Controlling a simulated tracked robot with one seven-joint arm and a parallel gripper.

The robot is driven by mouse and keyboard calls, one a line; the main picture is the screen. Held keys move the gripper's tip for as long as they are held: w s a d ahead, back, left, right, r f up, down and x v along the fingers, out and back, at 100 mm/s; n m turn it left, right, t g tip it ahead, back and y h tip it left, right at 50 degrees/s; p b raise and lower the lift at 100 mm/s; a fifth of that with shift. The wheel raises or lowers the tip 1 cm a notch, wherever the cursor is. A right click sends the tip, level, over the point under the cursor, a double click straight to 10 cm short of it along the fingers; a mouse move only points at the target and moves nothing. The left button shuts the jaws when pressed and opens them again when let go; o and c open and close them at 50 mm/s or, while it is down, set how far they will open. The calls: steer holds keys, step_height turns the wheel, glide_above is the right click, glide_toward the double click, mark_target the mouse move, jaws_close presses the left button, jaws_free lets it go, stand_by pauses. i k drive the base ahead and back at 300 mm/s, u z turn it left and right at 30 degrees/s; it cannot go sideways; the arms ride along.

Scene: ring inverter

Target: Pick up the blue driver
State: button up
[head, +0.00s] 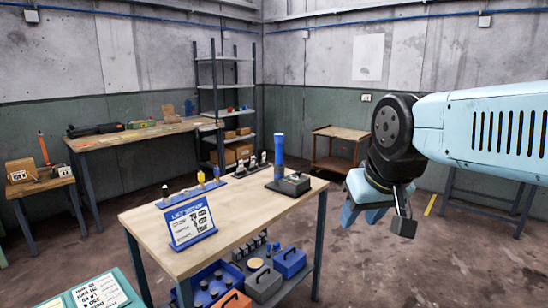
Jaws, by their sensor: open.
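A tall blue cylinder-shaped tool (279,150) stands upright near the right end of the wooden workbench (243,212). A low blue rack (190,194) on the same bench holds small upright tools, among them a yellow one (200,178) and a small one with a blue top (217,172). They are too small to tell which is the blue driver. My gripper (362,214) hangs pointing down to the right of the bench, apart from everything on it. It is open, with nothing seen between its fingers.
A blue-edged sign (188,222) stands at the bench front. Bins (290,261) fill the lower shelf. A side table (140,137), metal shelves (226,93) and a brown cart (337,147) stand behind.

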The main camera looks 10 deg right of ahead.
mark_target(279, 138)
steer(key=i, duration=0.5)
steer(key=u, duration=0.2)
steer(key=k, duration=0.6)
steer(key=u, duration=0.25)
steer(key=i, duration=0.15)
steer(key=z, duration=2.45)
steer(key=i, duration=1.45)
steer(key=u, duration=0.2)
